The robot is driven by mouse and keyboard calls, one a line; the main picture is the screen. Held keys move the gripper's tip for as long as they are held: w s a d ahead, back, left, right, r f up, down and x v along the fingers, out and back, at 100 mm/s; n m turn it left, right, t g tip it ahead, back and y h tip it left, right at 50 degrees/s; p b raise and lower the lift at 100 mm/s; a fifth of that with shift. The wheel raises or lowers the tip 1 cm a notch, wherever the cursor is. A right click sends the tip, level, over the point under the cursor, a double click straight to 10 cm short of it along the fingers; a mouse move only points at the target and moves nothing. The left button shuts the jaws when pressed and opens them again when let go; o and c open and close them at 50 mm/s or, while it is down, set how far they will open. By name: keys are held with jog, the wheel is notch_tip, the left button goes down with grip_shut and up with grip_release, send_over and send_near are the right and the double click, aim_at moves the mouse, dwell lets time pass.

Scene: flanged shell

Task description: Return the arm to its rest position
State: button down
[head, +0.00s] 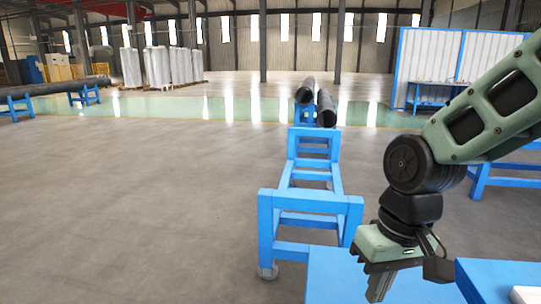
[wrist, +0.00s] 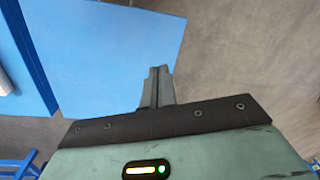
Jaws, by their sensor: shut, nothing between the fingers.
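My arm comes in from the right in the head view, bent, with my gripper (head: 377,294) pointing down over the near end of a blue surface. The wrist view shows the two fingers of my gripper (wrist: 157,72) pressed together with nothing between them. The fingers appear beyond the dark plate, over the edge of the blue surface and the grey floor. The fingertips lie close to the bottom edge of the head view.
A blue table top (head: 330,272) lies under my gripper, with a raised blue block (head: 500,280) at its right. Blue stands (head: 310,205) run away ahead, bearing dark pipes (head: 326,108). Open grey floor (head: 130,200) lies to the left. White-blue panels (head: 430,55) stand at the right.

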jog(key=s+a+n, duration=0.3)
jog(key=s+n, duration=0.3)
jog(key=s, duration=0.6)
notch_tip(320, 180, up, 12)
jog(key=p, duration=1.2)
jog(key=shift+w+m+h, duration=0.4)
jog(key=shift+w, duration=0.05)
jog(key=shift+r, duration=0.1)
